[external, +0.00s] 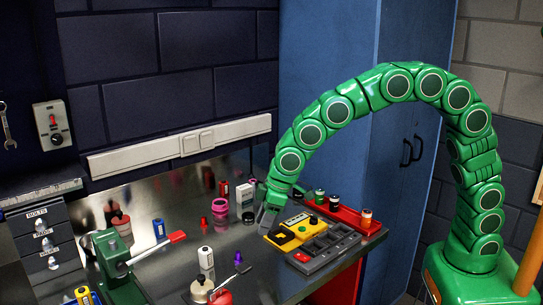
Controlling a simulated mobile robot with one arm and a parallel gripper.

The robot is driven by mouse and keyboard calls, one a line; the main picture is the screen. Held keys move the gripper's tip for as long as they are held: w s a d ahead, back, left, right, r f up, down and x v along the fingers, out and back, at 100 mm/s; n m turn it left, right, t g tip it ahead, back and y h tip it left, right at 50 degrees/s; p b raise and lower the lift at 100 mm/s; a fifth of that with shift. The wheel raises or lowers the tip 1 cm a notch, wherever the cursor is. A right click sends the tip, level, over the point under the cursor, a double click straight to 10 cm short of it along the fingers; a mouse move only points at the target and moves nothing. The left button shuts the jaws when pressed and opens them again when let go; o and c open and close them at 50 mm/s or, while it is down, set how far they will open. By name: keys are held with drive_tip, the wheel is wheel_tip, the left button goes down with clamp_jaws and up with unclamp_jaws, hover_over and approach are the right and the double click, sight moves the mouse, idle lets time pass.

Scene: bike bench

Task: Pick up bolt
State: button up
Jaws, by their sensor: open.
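My gripper (267,222) is at the end of my green arm, pointing down over the bench, at the left edge of a yellow and black device (293,231). The jaws are open; the space between them is too small to see well. I cannot pick out a bolt for certain. A small red piece (203,222) and a small purple piece (238,257) stand on the bench left of my gripper, and I cannot tell whether either is a bolt. Anything directly behind or under my gripper is hidden.
The metal bench (150,262) holds a green vise (113,262), a pink roll (219,206), a white box (245,196) and several small bottles. A grey compartment tray (325,250) and a red tray (372,230) lie right of my gripper. A blue cabinet (330,100) stands behind.

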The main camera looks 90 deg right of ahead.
approach(239, 252)
drive_tip(key=shift+t, duration=0.3)
drive_tip(key=shift+s+x, duration=0.15)
drive_tip(key=shift+x, duration=2.05)
drive_tip(key=shift+s+x, duration=0.1)
drive_tip(key=shift+x, duration=2.1)
drive_tip(key=shift+a+f, duration=0.1)
drive_tip(key=shift+c, duration=0.4)
clamp_jaws()
